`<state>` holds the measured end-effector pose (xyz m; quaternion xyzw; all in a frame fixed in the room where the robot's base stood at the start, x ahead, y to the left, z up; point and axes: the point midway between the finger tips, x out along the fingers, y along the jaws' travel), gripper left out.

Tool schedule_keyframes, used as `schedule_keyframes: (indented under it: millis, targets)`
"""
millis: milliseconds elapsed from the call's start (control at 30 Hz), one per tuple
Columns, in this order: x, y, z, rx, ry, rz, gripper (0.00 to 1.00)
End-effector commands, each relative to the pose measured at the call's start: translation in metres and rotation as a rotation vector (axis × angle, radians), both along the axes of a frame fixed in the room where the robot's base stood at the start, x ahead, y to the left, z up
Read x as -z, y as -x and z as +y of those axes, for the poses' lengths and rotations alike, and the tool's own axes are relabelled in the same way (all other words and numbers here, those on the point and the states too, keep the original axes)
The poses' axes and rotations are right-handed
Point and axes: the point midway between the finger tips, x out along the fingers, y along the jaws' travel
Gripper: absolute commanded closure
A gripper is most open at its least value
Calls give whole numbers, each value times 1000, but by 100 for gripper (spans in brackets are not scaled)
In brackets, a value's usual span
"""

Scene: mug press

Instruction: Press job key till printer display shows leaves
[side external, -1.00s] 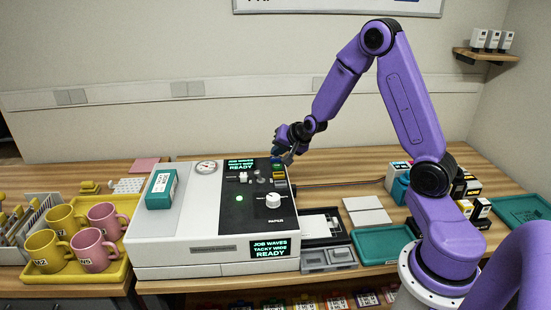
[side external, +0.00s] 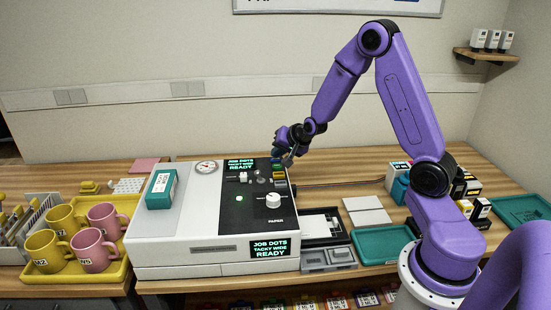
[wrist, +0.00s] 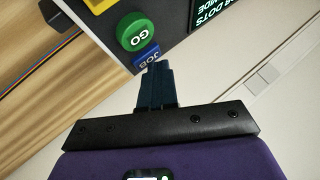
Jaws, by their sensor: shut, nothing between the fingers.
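The printer (side external: 190,240) is a white box with a black control panel on the bench. Its front display (side external: 270,248) reads "JOB DOTS, TACKY WIDE, READY", and the small top display (side external: 240,165) reads the same. In the wrist view the blue JOB key (wrist: 146,56) sits beside the round green GO button (wrist: 136,31). My gripper (wrist: 157,68) is shut and empty, its fingertips right at the JOB key's edge and partly covering it. Whether they touch it I cannot tell. In the side view my gripper (side external: 277,161) is over the panel's back right corner.
A teal box (side external: 161,189) lies on the printer's left top. A yellow tray (side external: 112,273) with yellow and pink mugs stands at the left. A white knob (side external: 273,201) rises from the panel. A teal tray (side external: 383,244) lies to the right.

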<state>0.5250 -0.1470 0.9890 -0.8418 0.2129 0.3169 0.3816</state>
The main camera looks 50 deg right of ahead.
Motion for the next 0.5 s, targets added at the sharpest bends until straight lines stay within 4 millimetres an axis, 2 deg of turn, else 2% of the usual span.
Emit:
schedule_keyframes:
  millis: [500]
  targets:
    - [-16, 1, 0, 0, 0, 1, 100]
